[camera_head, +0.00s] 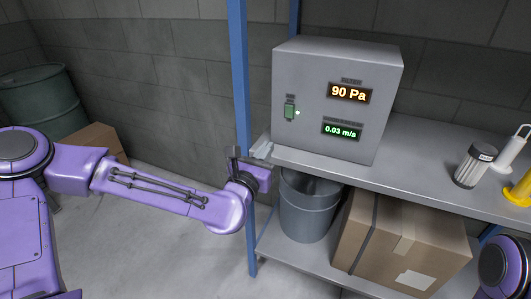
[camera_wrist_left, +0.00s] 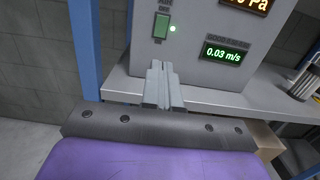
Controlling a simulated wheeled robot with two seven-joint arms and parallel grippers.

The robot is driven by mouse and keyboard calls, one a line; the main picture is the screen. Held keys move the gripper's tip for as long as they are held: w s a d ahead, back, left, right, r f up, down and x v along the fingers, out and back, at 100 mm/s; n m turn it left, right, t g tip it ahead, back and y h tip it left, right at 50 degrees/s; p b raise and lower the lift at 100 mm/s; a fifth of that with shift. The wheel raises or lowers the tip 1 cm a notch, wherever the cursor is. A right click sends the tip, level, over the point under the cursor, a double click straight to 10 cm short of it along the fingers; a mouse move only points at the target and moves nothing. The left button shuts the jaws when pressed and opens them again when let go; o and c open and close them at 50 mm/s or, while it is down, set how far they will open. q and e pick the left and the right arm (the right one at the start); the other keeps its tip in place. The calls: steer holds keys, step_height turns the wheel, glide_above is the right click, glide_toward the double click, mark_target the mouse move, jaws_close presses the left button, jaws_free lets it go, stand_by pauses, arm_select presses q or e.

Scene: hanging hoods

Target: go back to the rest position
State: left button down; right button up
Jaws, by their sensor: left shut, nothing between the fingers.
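My left gripper (camera_head: 263,148) is shut and empty, at the left front corner of the shelf, just left of the grey control box (camera_head: 310,145). In the left wrist view its closed fingers (camera_wrist_left: 157,82) point at the box front, below the green switch (camera_wrist_left: 161,26). In the head view the green switch (camera_head: 290,110) has a small lit lamp beside it. The box displays read 90 Pa (camera_head: 349,93) and 0.03 m/s (camera_head: 342,129). My right gripper is not in view; only a part of my right arm shows at the bottom right.
The box stands on a grey metal shelf (camera_head: 425,172) with blue posts (camera_head: 240,75). A grey bin (camera_head: 307,210) and a cardboard box (camera_head: 395,240) sit on the lower shelf. A clear cylinder (camera_head: 472,167) and a yellow-based item (camera_head: 520,188) stand at right. A green drum (camera_head: 42,100) is at left.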

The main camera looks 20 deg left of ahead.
arm_select(q)
steer(key=shift+w+f, duration=0.1)
steer(key=s+f+m+g, duration=0.55)
steer(key=f+m, duration=0.45)
steer(key=f, duration=0.3)
steer(key=s+f+m+g, duration=0.4)
steer(key=s+f+m, duration=0.3)
steer(key=f+m, duration=0.5)
steer(key=s+a+f+m+g+y, duration=0.2)
steer(key=s+a+f, duration=0.4)
steer(key=s, duration=0.5)
steer(key=s+a+f+m+g+y, duration=0.2)
steer(key=s+a+f+m+g, duration=0.2)
steer(key=s+f, duration=0.5)
steer(key=shift+s+a+m+y, duration=0.3)
steer(key=shift+s+a+y, duration=0.1)
steer(key=shift+s+a, duration=0.55)
